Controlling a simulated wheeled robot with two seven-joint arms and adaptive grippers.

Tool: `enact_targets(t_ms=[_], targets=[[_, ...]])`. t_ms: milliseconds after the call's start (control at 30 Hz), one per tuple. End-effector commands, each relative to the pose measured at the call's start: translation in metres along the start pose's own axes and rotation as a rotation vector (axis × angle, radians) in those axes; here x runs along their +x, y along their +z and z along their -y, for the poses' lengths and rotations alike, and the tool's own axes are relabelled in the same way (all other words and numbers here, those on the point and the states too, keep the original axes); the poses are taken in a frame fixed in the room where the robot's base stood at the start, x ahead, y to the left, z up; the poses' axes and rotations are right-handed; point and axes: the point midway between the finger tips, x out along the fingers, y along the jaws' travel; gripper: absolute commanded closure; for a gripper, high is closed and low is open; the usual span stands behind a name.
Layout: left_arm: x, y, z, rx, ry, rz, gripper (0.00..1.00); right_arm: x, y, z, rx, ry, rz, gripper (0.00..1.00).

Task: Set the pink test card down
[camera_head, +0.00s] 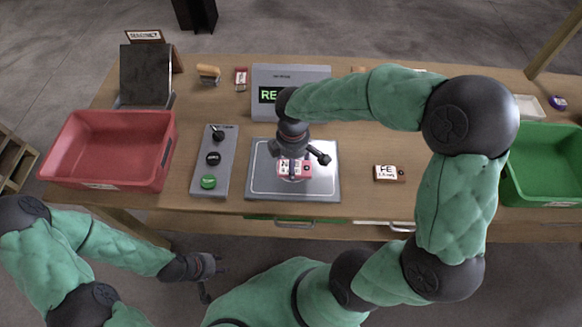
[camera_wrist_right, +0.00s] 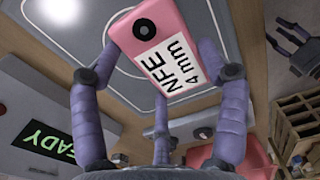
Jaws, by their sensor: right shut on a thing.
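The pink test card (camera_head: 291,169) is at my right gripper (camera_head: 290,165), over the grey metal plate (camera_head: 322,187) in the middle of the table. I cannot tell whether the card touches the plate. My left gripper (camera_head: 208,275) is empty and low in front of the table, with its fingers apart.
Behind the plate stands a display (camera_head: 270,82), partly hidden by my right arm. A panel with knobs and a green button (camera_head: 208,182) is left of the plate. A card marked "FE" (camera_head: 389,173) lies to the right. A red bin (camera_head: 112,150) and green bin (camera_head: 545,165) flank the table.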

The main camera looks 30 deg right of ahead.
Motion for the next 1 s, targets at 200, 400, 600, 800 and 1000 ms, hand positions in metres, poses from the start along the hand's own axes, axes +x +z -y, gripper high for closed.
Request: enact_targets(t_ms=[200, 400, 600, 800, 1000], targets=[[0.008, 0.000, 0.003, 0.000, 0.000, 0.000, 0.60, 0.021, -0.005, -0.006, 0.000, -0.004, 0.002, 0.59], [0.013, -0.001, 0.005, 0.000, 0.000, 0.000, 0.60, 0.041, -0.004, -0.006, 0.000, -0.001, 0.001, 0.59], [0.012, -0.001, 0.004, 0.000, 0.000, 0.000, 0.60, 0.040, -0.005, -0.006, 0.000, 0.000, 0.000, 0.59], [0.014, -0.001, 0.005, 0.000, 0.000, 0.000, 0.60, 0.043, -0.005, -0.006, 0.000, -0.001, 0.000, 0.17], [0.014, -0.001, 0.005, 0.000, 0.000, 0.000, 0.60, 0.043, -0.005, -0.006, 0.000, -0.001, 0.000, 0.01]])
